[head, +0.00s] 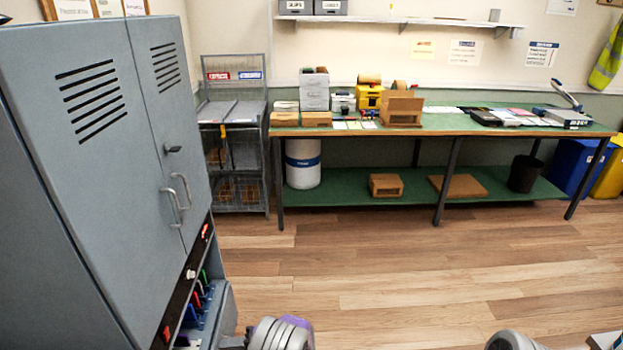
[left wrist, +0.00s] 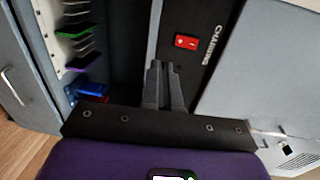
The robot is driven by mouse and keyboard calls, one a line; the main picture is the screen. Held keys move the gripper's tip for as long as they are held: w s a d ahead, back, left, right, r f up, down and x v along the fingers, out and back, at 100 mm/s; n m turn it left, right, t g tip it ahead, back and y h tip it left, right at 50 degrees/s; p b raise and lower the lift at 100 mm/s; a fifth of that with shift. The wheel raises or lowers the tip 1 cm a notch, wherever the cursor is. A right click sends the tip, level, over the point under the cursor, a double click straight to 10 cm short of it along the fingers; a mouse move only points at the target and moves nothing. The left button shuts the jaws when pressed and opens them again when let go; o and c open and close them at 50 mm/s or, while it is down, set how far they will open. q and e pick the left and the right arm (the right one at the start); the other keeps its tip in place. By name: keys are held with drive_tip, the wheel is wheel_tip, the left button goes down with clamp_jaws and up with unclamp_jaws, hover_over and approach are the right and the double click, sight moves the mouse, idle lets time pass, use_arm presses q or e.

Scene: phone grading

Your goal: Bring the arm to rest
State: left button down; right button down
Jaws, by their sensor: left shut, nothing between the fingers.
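My left gripper (left wrist: 161,68) is shut and empty in the left wrist view. Its fingertips are in front of the dark panel of the grey cabinet (head: 90,150), close to a red switch (left wrist: 186,41) beside the word CHARGING. I cannot tell whether the fingers touch the panel. In the head view my left wrist shows only at the bottom edge, just right of the cabinet's lower bay, with its grey and purple parts cut off by the frame. A piece of my right arm shows at the bottom right; its gripper is out of view.
The cabinet's open bay holds coloured items, including a green one (left wrist: 76,32) and a blue one (left wrist: 91,90). A green-topped workbench (head: 440,122) with boxes and tools stands at the back. A wire rack (head: 236,190) is left of it. The wooden floor (head: 400,265) between is clear.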

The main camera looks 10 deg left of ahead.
use_arm(q)
drive_tip(key=s+d+f+m+g+h+p, duration=0.1)
drive_tip(key=s+d+f+g+h, duration=0.1)
drive_tip(key=s+d+f+h, duration=0.35)
drive_tip(key=s+d+f+m+g+h, duration=0.1)
drive_tip(key=s+d+f+h, duration=0.1)
drive_tip(key=s+f+h, duration=0.65)
drive_tip(key=s+d+r+n+t+h, duration=0.1)
drive_tip(key=s+d+t+h, duration=0.2)
drive_tip(key=d, duration=0.3)
drive_tip(key=s+d+r+n+t+h+p, duration=0.1)
drive_tip(key=s+d+r+n+t+h, duration=0.1)
drive_tip(key=d, duration=0.4)
drive_tip(key=shift+s+d+r+t+h, duration=0.15)
drive_tip(key=shift+s+r+t+h, duration=0.1)
drive_tip(key=shift+s+t+h, duration=0.75)
drive_tip(key=shift+s+g, duration=0.2)
drive_tip(key=shift+g, duration=0.1)
